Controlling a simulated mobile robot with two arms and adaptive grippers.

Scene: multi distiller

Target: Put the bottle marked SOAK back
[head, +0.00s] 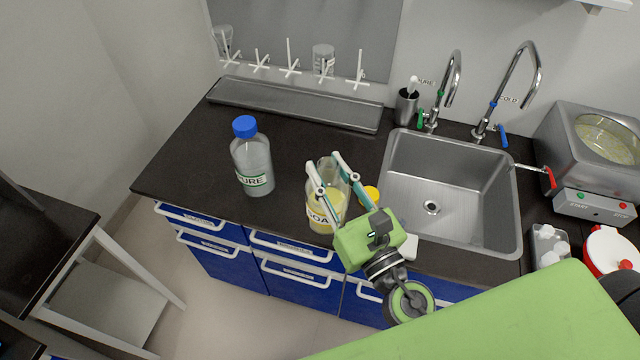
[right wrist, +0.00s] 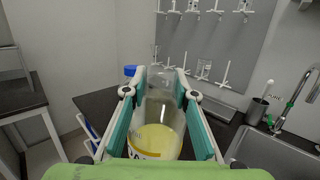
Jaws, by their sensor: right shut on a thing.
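The SOAK bottle (head: 319,213) is clear, without a cap, with yellow liquid in its lower part and a label partly hidden by my gripper. It is upright at the front of the black counter; I cannot tell whether its base touches the counter. My right gripper (head: 328,181) is shut on its sides. In the right wrist view the bottle (right wrist: 158,120) stands between the two fingers. A yellow cap (head: 370,194) lies on the counter just right of the bottle. My left gripper is not in view.
A blue-capped PURE bottle (head: 252,165) stands to the left. The sink (head: 450,170) with two taps is to the right. A metal tray (head: 295,105) lies along the wall under a peg rack (head: 300,40). A heated bath (head: 592,150) is at far right. The left counter is clear.

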